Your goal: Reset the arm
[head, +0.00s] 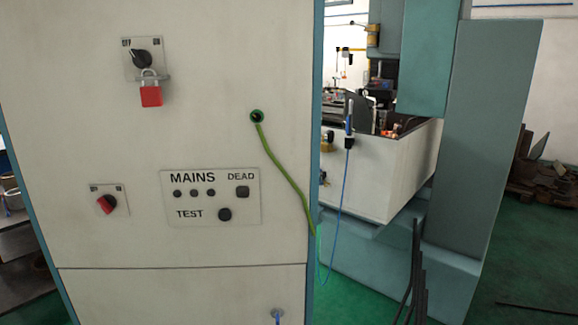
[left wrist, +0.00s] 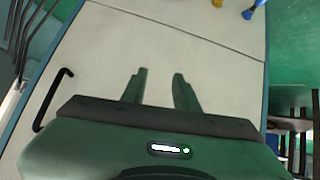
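My left gripper (left wrist: 160,74) shows in the left wrist view with its two dark green fingers apart and nothing between them. It is in front of a pale cabinet panel; whether it touches the panel I cannot tell. Neither gripper shows in the head view, and my right gripper is in no view. The pale cabinet (head: 150,295) fills the left of the head view. It carries a black rotary switch (head: 141,58) with a red padlock (head: 151,95), a red switch (head: 107,204) and a MAINS/TEST panel (head: 211,197).
A green cable (head: 284,175) hangs from a socket on the cabinet front. A black handle (left wrist: 50,100) stands left of my left gripper. A white and teal machine (head: 385,170), a blue cable (head: 342,200) and dark rods (head: 415,275) are to the right. Green floor shows between.

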